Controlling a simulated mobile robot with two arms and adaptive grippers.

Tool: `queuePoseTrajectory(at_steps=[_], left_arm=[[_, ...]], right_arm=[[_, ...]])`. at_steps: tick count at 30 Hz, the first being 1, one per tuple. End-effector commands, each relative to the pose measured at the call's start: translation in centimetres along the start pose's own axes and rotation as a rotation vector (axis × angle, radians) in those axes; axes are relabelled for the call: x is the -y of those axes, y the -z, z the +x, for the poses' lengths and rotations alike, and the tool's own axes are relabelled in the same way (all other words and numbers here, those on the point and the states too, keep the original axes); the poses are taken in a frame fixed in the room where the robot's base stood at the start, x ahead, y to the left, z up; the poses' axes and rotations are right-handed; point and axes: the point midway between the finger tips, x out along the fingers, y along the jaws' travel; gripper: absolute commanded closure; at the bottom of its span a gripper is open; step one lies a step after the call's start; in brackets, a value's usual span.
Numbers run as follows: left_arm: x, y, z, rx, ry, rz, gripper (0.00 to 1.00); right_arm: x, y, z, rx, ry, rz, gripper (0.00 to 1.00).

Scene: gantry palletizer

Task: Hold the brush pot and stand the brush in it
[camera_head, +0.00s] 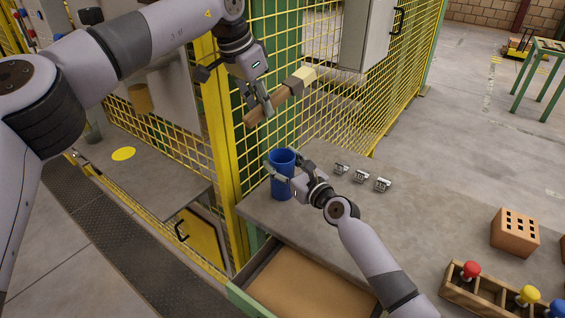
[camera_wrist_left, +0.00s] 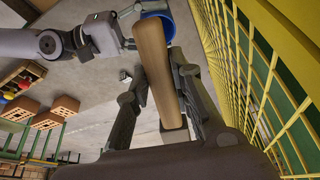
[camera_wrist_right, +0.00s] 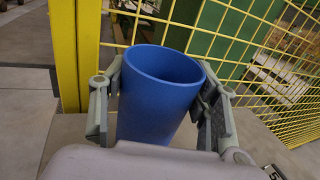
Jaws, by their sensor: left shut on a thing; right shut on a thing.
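The blue brush pot (camera_head: 283,185) stands upright on the grey table near the yellow fence. My right gripper (camera_head: 290,172) is shut around it; the right wrist view shows a finger on each side of the pot (camera_wrist_right: 158,100). The brush (camera_head: 272,107) has a brown wooden handle and a pale bristle end at the upper right. My left gripper (camera_head: 262,104) is shut on the brush and holds it tilted in the air above the pot. The left wrist view shows the handle (camera_wrist_left: 158,75) between the fingers, its end overlapping the blue pot rim (camera_wrist_left: 168,25).
The yellow mesh fence (camera_head: 330,90) stands close behind the pot. Several small metal clips (camera_head: 361,176) lie right of it. A brick with holes (camera_head: 515,232) and a wooden rack with coloured knobs (camera_head: 490,290) are at the right. An open drawer (camera_head: 305,285) is below the table's front edge.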

Motion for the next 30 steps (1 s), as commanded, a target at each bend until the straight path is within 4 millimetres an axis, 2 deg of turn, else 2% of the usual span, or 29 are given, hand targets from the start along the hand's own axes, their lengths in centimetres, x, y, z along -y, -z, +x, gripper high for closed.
queuePoseTrajectory(at_steps=[8, 30], left_arm=[[0.0, -0.2, 0.5, 0.0, 0.0, 0.0, 1.0], [0.0, -2.0, 5.4, 0.0, 0.0, 0.0, 1.0]], right_arm=[[0.0, 0.0, 0.0, 0.0, 0.0, 0.0, 0.73], [0.0, 0.0, 0.0, 0.0, 0.0, -0.001, 0.73]])
